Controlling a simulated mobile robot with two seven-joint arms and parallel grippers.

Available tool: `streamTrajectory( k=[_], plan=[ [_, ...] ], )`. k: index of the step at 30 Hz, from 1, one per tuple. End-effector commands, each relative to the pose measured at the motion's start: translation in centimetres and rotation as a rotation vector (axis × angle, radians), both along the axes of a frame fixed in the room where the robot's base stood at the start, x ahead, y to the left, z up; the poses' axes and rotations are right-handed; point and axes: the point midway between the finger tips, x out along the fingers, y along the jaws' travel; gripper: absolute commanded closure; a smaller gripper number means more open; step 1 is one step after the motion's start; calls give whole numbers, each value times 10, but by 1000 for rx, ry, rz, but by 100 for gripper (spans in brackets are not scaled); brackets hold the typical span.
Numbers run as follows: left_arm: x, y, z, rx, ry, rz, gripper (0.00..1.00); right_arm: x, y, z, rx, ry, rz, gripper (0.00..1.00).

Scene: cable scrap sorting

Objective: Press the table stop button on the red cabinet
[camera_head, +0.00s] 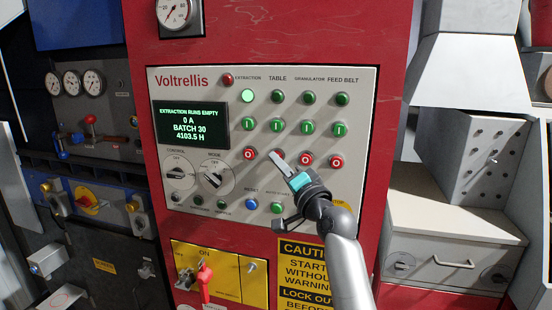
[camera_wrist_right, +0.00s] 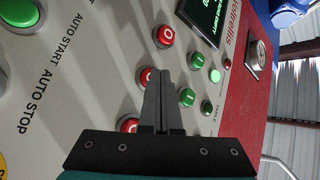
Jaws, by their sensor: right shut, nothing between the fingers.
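The red cabinet (camera_head: 395,60) carries a light grey control panel (camera_head: 220,85) with lamps, green start buttons and red stop buttons in labelled columns. The table stop button (camera_head: 281,154) is second from the left in the red row and partly hidden by my right gripper (camera_head: 275,157). In the right wrist view the button (camera_wrist_right: 145,76) shows beside the fingertips. The right gripper is shut and empty, its tips in front of this button; I cannot tell whether they touch it. My left gripper is not in view.
The extraction stop button (camera_head: 249,154) and granulator stop button (camera_head: 305,160) flank it closely. The extraction lamp (camera_head: 247,96) is lit; the table lamp (camera_head: 278,97) is dark. The display (camera_head: 190,123) reads "extraction runs empty". A yellow switch plate (camera_head: 225,262) is below.

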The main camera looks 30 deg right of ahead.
Motion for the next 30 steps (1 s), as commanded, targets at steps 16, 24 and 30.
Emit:
streamTrajectory(
  k=[16, 24, 30],
  plan=[
    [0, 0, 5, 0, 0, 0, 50, -3, 3, 1, 0, 0, -1, 100],
    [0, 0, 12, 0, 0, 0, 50, -11, 12, 1, 0, -1, -2, 100],
    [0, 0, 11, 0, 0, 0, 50, -11, 12, 0, 0, -1, -2, 100]
  ],
)
